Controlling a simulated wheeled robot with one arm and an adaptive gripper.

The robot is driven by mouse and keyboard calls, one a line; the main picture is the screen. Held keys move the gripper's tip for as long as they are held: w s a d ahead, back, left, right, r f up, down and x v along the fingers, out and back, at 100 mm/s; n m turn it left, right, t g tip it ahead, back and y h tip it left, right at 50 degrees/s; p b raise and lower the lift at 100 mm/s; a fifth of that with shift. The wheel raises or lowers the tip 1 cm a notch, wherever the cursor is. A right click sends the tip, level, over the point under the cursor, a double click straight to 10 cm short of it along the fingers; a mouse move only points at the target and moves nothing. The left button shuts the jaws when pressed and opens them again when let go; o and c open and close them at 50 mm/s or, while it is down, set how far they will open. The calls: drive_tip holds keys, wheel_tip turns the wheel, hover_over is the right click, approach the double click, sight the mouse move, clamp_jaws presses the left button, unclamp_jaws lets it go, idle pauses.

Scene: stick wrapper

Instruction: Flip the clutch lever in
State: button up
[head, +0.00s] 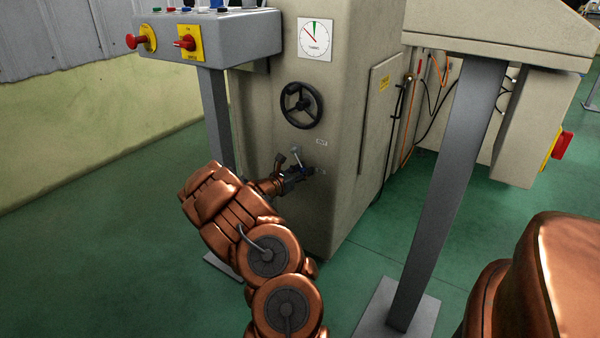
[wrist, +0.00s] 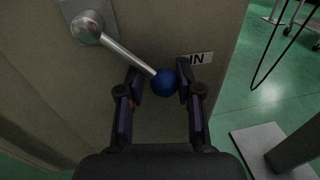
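The clutch lever (wrist: 126,55) is a silver rod on a round pivot, ending in a blue ball knob (wrist: 164,78). In the wrist view it slants down to the right, the knob just left of the IN label (wrist: 196,58). My gripper (wrist: 160,86) is open, with its fingertips on either side of the knob.
The lever sits on a beige machine cabinet (head: 345,110), below a black handwheel (head: 301,105) and near an OUT label (head: 322,141). A control box (head: 225,35) on a post stands to the left. A grey post (head: 445,190) stands to the right.

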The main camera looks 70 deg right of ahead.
drive_tip(key=o, duration=0.4)
drive_tip(key=v, duration=1.2)
drive_tip(key=shift+s+r, duration=0.1)
idle(0.5)
drive_tip(key=s+a+r+m+g+y+p, duration=0.1)
drive_tip(key=s+a+r+m+y+p, duration=0.2)
drive_tip(key=a+r+p, duration=0.5)
drive_tip(key=s+a+r+m+y+p, duration=0.1)
drive_tip(key=s+a+r+m+p, duration=0.2)
drive_tip(key=r, duration=0.9)
drive_tip(key=s+a+r+m+g+y+p, duration=0.1)
drive_tip(key=s+a+r+m+y+p, duration=0.1)
drive_tip(key=a+r+m+p, duration=0.55)
drive_tip(key=s+a+r+t+y+p, duration=0.2)
drive_tip(key=a+r+p, duration=0.4)
drive_tip(key=a, duration=0.7)
drive_tip(key=s+a+r+t+y+p, duration=0.2)
drive_tip(key=a+r+y+p, duration=0.3)
drive_tip(key=a, duration=0.7)
drive_tip(key=s+a+r+t+y+p, duration=0.2)
drive_tip(key=a+r+y+p, duration=0.1)
drive_tip(key=a+r+p, duration=0.6)
drive_tip(key=shift+s+a+r+t+p, duration=0.15)
drive_tip(key=shift+a+p, duration=0.5)
drive_tip(key=shift+a, duration=0.5)
drive_tip(key=shift+a+r+t+p, duration=0.15)
drive_tip(key=shift+a+p, duration=0.5)
drive_tip(key=shift+a, duration=0.5)
